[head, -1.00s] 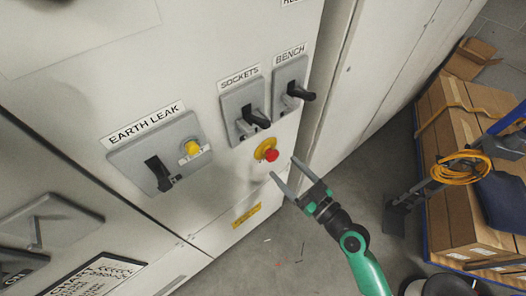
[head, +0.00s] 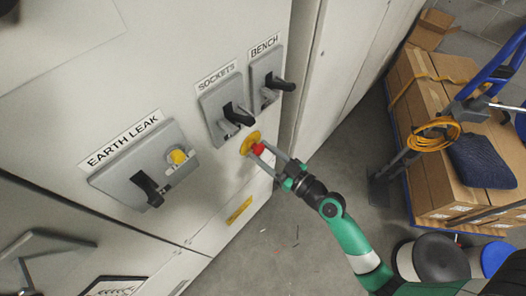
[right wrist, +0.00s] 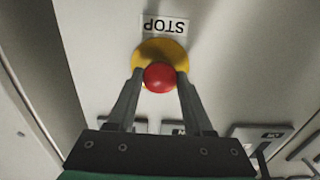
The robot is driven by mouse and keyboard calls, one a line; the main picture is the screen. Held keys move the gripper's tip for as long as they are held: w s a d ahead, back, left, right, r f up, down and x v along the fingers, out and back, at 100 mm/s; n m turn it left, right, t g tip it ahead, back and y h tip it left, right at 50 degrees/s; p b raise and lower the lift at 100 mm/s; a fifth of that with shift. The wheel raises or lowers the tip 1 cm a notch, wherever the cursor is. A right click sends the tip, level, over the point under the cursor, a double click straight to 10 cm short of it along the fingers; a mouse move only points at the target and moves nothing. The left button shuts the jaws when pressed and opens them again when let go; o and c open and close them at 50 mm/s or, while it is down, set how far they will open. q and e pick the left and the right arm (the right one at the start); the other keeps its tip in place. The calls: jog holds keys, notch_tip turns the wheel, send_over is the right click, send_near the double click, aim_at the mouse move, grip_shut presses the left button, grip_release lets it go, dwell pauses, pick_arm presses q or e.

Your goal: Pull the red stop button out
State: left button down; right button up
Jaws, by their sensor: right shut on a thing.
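The red stop button (head: 258,149) sits on a round yellow plate (head: 249,142) on the cabinet front, below the SOCKETS switch. In the right wrist view the red button (right wrist: 159,77) is in front of its yellow plate (right wrist: 160,50), beside a STOP label (right wrist: 165,25) that reads upside down. My right gripper (head: 266,154) is shut on the red button, with one finger on each side of it, as the right wrist view (right wrist: 160,84) also shows. My left gripper is not in view.
The SOCKETS switch (head: 225,110) and BENCH switch (head: 268,80) project above the button. The EARTH LEAK switch (head: 145,175) is to the left. Boxes (head: 430,150) and a coiled orange cable (head: 436,135) stand on the right. Grey floor (head: 290,235) lies open below.

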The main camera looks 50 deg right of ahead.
grip_shut()
jog(key=shift+s+b, duration=0.35)
jog(key=shift+b, duration=0.1)
jog(key=shift+s, duration=0.3)
jog(key=o, duration=1.2)
grip_release()
jog(key=shift+s, duration=0.1)
